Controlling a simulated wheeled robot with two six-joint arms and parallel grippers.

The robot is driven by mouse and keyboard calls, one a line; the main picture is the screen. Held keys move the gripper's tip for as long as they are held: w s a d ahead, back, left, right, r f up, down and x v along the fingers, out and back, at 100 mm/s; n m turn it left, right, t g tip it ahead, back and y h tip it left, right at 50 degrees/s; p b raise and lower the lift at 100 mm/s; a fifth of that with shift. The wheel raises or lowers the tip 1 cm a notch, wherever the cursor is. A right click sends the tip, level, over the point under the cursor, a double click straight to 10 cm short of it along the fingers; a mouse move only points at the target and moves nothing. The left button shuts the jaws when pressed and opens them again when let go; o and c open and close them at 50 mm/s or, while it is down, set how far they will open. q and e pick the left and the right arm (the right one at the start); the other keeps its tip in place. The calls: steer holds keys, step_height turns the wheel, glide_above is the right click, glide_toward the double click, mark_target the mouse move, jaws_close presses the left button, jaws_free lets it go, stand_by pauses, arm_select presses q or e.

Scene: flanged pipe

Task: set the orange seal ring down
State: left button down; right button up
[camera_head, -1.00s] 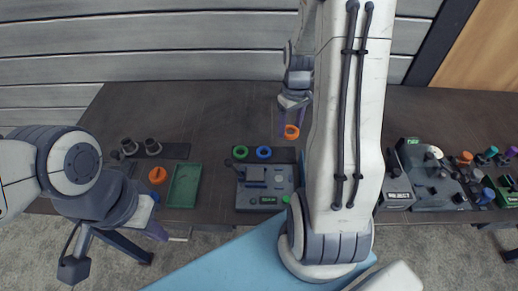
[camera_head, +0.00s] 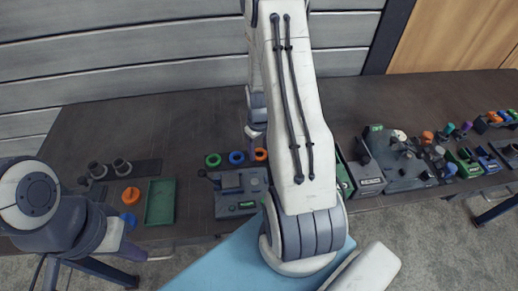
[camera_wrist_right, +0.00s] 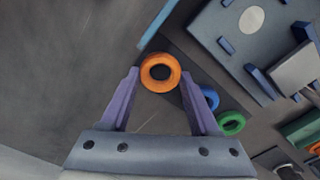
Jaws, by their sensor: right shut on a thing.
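The orange seal ring (camera_wrist_right: 160,72) is between the fingertips of my right gripper (camera_wrist_right: 159,78), which is shut on it. In the head view the ring (camera_head: 261,154) lines up to the right of a blue ring (camera_head: 236,157) and a green ring (camera_head: 213,160). It looks nearer to the wrist camera than those two; I cannot tell whether it touches the surface below. My right arm hides part of that area in the head view. My left gripper (camera_head: 128,249) is at the table's front left, apart from the rings; its fingers are barely visible.
A grey fixture (camera_head: 240,192) stands in front of the rings. A green tray (camera_head: 160,202), an orange part (camera_head: 131,195) and a blue part (camera_head: 128,219) lie to the left. Several devices crowd the table's right side. The back left of the table (camera_head: 130,125) is clear.

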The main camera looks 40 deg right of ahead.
mark_target(259, 153)
steer(key=shift+f, duration=0.1)
steer(key=o, duration=1.3)
step_height(259, 153, up, 12)
steer(key=b, duration=0.1)
steer(key=s+a+r+n, duration=0.1)
steer(key=a+r+n, duration=0.3)
steer(key=a, duration=1.3)
steer(key=s+a+r+n, duration=0.1)
steer(key=s+a, duration=0.3)
steer(key=s, duration=0.1)
steer(key=s+a+r+n, duration=0.1)
steer(key=s+a+r, duration=0.1)
steer(key=s+a, duration=0.3)
steer(key=s+a+r+y, duration=0.1)
steer(key=s+a+r, duration=0.1)
steer(key=s+a, duration=0.3)
steer(key=shift+s+n, duration=0.35)
steer(key=shift+n, duration=0.05)
